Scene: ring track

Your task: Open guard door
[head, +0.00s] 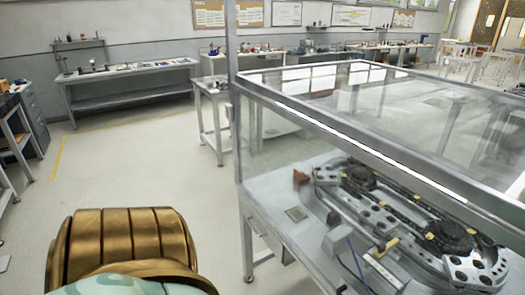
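A glass-walled guard enclosure (385,160) with a grey metal frame stands at the right, around the ring track (385,215) on its table. Clear panels face me and the left side. I cannot tell which panel is the guard door, or whether it is open. A small grey fitting (228,112) sits on the upright at the enclosure's left corner; I cannot tell if it is a handle or a hinge. A bronze ribbed part of my own body shows at the bottom left. Neither of my grippers is in view.
A tall thin post (232,45) rises at the enclosure's left corner. Open pale floor (130,170) lies to the left of the enclosure. A small table (213,92) stands just behind the corner. Workbenches (125,72) line the back wall, and a cabinet (30,112) is at far left.

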